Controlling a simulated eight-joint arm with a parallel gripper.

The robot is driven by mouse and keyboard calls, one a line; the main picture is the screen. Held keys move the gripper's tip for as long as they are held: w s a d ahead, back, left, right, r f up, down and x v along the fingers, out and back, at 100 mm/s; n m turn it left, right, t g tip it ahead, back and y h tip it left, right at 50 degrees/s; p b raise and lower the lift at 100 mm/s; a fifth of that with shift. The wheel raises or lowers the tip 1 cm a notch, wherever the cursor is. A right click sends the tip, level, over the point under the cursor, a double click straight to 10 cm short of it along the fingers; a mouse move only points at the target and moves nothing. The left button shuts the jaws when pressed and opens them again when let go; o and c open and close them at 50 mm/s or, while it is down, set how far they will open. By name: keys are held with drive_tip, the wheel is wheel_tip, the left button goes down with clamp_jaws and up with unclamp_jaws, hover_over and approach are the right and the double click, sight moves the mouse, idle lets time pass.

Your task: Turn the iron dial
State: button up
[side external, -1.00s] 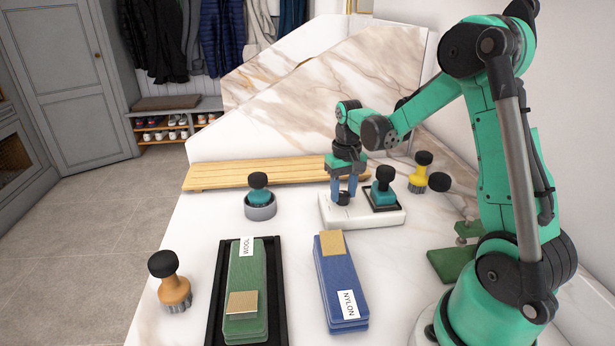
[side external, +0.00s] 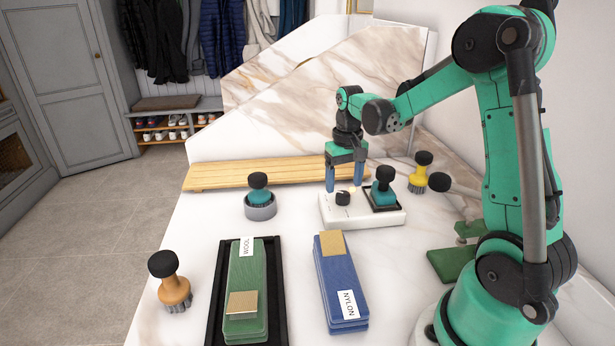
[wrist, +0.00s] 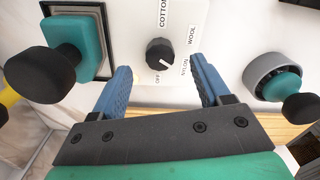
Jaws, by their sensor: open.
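The dial (side external: 343,198) is a small black knob on the left part of a white base unit (side external: 375,219). In the wrist view the dial (wrist: 160,54) has a pale pointer mark aimed toward the lower right, near the NYLON label (wrist: 184,67). OFF, WOOL and COTTON labels also surround it. My gripper (side external: 344,187) is open above the dial, its blue fingers apart and clear of it. The wrist view shows the fingers (wrist: 160,78) on either side with the dial uncovered between them.
A teal, black-knobbed tool (side external: 384,187) stands in a dark-framed pad beside the dial. A similar tool sits in a grey cup (side external: 261,212) to the left. A yellow brush (side external: 420,172) stands behind right. Green WOOL (side external: 246,275) and blue NYLON (side external: 335,280) stacks lie in front.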

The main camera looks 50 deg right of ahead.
sight(343, 193)
drive_tip(key=shift+r, duration=1.55)
drive_tip(key=shift+a+r, duration=0.15)
drive_tip(key=shift+a, duration=0.05)
drive_tip(key=s+a+r+n+t, duration=0.1)
drive_tip(key=s+a+n+t, duration=0.1)
drive_tip(key=a, duration=0.6)
drive_tip(key=s+a+r+n+t, duration=0.2)
drive_tip(key=a+n+t, duration=0.2)
drive_tip(key=a, duration=0.5)
drive_tip(key=shift+s+r+t, duration=0.2)
drive_tip(key=shift+r+t, duration=0.1)
drive_tip(key=shift+t, duration=0.3)
